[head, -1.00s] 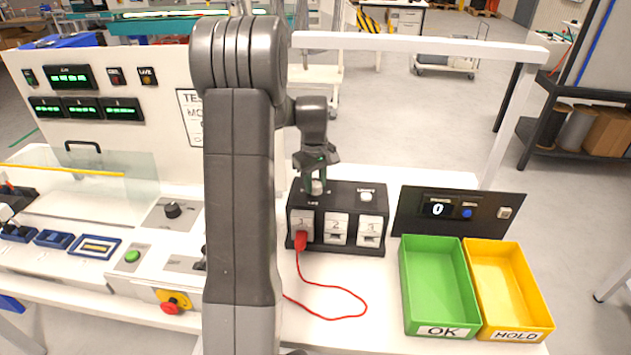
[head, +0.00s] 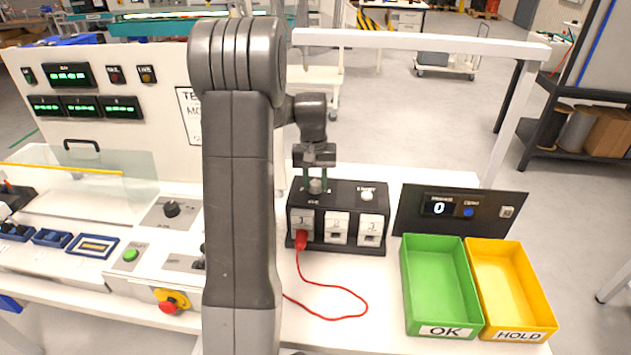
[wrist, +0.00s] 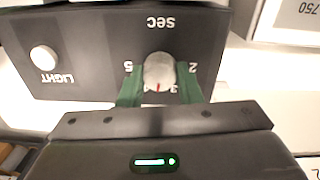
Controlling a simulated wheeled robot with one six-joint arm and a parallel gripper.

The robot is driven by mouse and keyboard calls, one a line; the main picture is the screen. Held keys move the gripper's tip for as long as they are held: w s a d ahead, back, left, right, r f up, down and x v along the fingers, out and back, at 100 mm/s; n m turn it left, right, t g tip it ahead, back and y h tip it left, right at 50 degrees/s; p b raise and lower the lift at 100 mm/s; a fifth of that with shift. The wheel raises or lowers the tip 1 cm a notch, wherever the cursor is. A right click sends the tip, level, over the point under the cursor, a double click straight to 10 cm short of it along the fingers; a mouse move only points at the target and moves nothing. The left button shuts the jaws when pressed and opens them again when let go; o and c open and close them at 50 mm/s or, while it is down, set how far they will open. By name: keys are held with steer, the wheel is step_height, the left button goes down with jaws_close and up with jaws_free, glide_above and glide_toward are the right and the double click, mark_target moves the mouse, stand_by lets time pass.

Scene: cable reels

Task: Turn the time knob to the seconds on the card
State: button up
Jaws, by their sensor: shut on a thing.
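The time knob (wrist: 159,70) is a round pale grey knob marked SEC, on top of a black box (head: 337,246). In the wrist view its red mark points toward the bottom, by a partly covered figure that looks like a 3. A 5 shows to its left and a 2 to its right. My gripper (wrist: 160,88) has its green fingers on both sides of the knob, shut on it; the gripper also shows from above the box in the head view (head: 316,184). A card (head: 189,117) on the white panel is mostly hidden by my arm, its seconds unreadable.
A white LIGHT knob (head: 367,195) is beside the time knob. A red plug (head: 301,240) with a red cable sits in socket 1. A counter panel (head: 480,209), a green OK bin (head: 407,296) and a yellow HOLD bin (head: 544,302) stand to the right.

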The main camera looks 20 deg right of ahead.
mark_target(314, 182)
steer(key=shift+m, duration=2.2)
steer(key=o, duration=1)
steer(key=shift+c, duration=0.2)
step_height(314, 182, up, 14)
steer(key=b, duration=0.1)
steer(key=shift+w+a+b, duration=0.15)
steer(key=shift+w+b, duration=0.1)
steer(key=shift+b, duration=0.15)
steer(key=shift+f, duration=0.1)
steer(key=f, duration=0.7)
steer(key=f+p, duration=0.1)
steer(key=f, duration=0.6)
steer(key=shift+s, duration=0.2)
steer(key=shift+r, duration=0.1)
